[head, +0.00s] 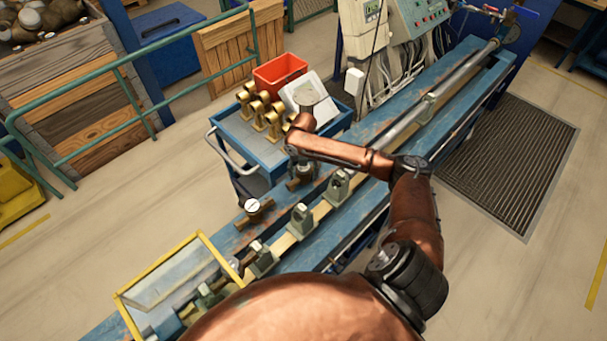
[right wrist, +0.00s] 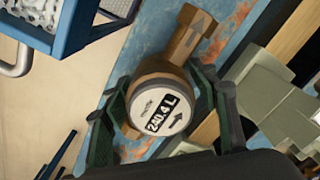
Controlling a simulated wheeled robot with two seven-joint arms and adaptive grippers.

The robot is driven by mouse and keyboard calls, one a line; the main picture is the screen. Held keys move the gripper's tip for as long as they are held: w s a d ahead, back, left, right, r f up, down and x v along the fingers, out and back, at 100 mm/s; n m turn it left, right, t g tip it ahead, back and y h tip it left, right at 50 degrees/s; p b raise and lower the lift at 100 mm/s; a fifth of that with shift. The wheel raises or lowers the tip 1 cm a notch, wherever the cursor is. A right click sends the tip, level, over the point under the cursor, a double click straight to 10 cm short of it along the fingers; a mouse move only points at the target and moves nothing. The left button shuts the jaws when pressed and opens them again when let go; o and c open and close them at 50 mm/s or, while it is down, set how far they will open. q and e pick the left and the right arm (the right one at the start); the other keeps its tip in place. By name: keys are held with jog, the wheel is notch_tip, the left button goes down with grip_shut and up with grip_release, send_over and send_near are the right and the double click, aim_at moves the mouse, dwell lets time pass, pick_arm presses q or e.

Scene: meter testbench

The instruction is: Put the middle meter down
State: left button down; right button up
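My right gripper (right wrist: 166,92) points down over the left edge of the blue bench (head: 335,222). Its two dark green fingers are closed on both sides of a brass water meter (right wrist: 160,100), whose white dial reads 240.4 L and faces the wrist camera. In the head view this meter (head: 300,179) shows partly below the wrist, close to the bench top. I cannot tell whether it touches the bench. A second brass meter (head: 254,214) with a white dial lies on the bench, nearer the front left. My left gripper is not in view.
Grey-green clamps (head: 300,220) stand in a row along the bench rail, right of the meters. A blue cart (head: 243,140) behind carries several brass meters, a red bin (head: 279,73) and a white tray. A yellow-framed clear cover (head: 172,272) sits over the bench's near end.

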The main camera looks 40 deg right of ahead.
jog(key=shift+o, duration=0.4)
notch_tip(320, 180, up, 8)
jog(key=shift+f, duration=0.1)
dwell(0.5)
